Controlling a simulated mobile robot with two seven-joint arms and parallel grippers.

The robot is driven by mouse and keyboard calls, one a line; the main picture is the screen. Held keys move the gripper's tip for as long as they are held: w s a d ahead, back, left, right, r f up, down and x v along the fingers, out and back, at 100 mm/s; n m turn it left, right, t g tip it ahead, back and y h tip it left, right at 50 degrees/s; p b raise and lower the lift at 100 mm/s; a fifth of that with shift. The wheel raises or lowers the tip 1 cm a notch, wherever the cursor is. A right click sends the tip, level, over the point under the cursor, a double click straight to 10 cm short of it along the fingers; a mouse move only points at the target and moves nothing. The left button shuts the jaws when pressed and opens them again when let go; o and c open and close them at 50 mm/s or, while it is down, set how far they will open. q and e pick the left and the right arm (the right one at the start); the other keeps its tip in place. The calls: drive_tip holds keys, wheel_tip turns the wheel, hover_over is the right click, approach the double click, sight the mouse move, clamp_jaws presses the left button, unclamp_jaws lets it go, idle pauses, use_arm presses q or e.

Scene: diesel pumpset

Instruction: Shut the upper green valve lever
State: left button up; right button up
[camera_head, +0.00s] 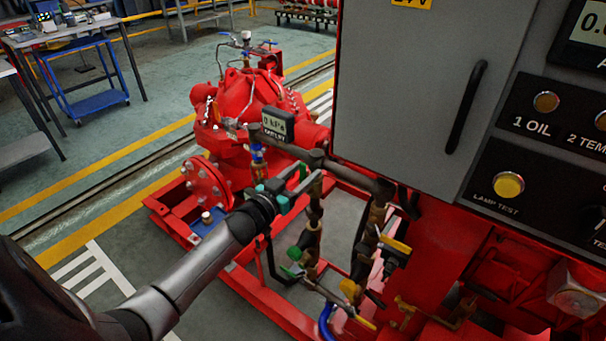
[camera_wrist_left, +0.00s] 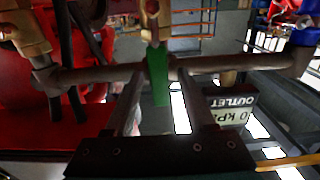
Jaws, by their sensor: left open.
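The upper green valve lever (camera_head: 303,172) is on the pipework in front of the red pump, mostly hidden behind my left gripper in the head view. In the left wrist view the green lever (camera_wrist_left: 157,76) hangs from a brass valve body (camera_wrist_left: 153,20), across a dark horizontal pipe. My left gripper (camera_head: 306,184) is open, its two fingers on either side of the lever in the wrist view, with gaps visible. Whether either finger touches the lever I cannot tell. A lower green lever (camera_head: 292,270) sits below. My right gripper is not in view.
The grey control cabinet (camera_head: 400,90) stands close at the right. An outlet pressure display (camera_head: 277,126) is just above my gripper. Yellow-handled valves (camera_head: 395,244) and more pipes crowd the lower right. The red pump (camera_head: 250,100) is behind. Open floor lies left.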

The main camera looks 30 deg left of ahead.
use_arm(q)
clamp_jaws()
idle(0.5)
idle(1.0)
